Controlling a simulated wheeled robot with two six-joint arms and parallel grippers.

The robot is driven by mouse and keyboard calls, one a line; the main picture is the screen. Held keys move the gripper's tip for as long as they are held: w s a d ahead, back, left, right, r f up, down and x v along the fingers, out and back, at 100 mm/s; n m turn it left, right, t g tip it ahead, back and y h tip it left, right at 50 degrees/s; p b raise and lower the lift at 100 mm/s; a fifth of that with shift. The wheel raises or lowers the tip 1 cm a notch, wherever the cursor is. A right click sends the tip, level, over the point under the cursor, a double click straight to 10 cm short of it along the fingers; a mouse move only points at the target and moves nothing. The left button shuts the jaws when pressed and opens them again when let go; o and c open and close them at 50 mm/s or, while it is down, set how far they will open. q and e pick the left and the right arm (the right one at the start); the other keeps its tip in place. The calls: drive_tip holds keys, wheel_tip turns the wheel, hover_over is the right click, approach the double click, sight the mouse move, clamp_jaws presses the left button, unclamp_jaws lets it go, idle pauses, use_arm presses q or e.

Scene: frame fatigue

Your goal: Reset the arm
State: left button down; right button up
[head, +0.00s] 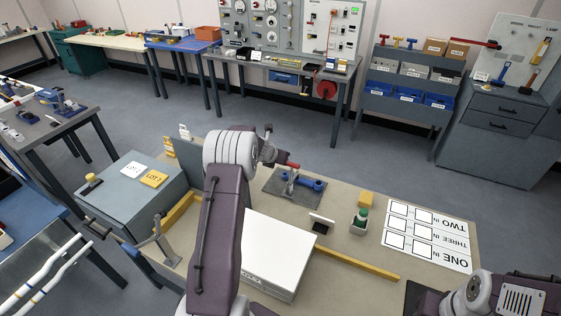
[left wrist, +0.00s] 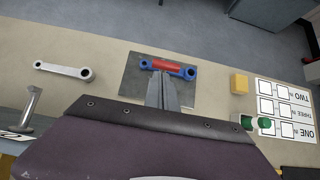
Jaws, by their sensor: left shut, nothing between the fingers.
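My left arm (head: 215,230) rises over the middle of the bench, its wrist bent toward a dark mat (head: 275,184). My left gripper (left wrist: 163,76) is shut and empty, its fingers pointing toward the blue link (left wrist: 186,72) on the mat. The fingers are hard to make out in the head view. A red piece (left wrist: 165,65) shows along the middle of the blue link.
A white box (head: 285,250) stands beside my left arm. A silver link (left wrist: 63,70) lies left of the mat. A grey box (head: 130,195) stands at left.

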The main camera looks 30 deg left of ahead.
use_arm(q)
drive_tip(key=shift+s, duration=0.15)
drive_tip(key=d+r+m+h+b, duration=0.15)
drive_tip(key=d+r+m, duration=0.25)
drive_tip(key=d+r, duration=0.65)
drive_tip(key=s+d+f+m+g+h, duration=0.1)
drive_tip(key=s+d+f+m, duration=0.1)
drive_tip(key=s+d+m, duration=0.65)
drive_tip(key=s+f+m+g+y, duration=0.1)
drive_tip(key=s+f+m+g, duration=0.2)
drive_tip(key=s+m, duration=0.9)
drive_tip(key=s+f+m+g, duration=0.3)
drive_tip(key=s+f+m, duration=0.3)
drive_tip(key=s+m, duration=0.6)
drive_tip(key=shift+s+d+f+g+y, duration=0.3)
drive_tip(key=shift+s+d+y, duration=0.05)
drive_tip(key=shift+s, duration=0.9)
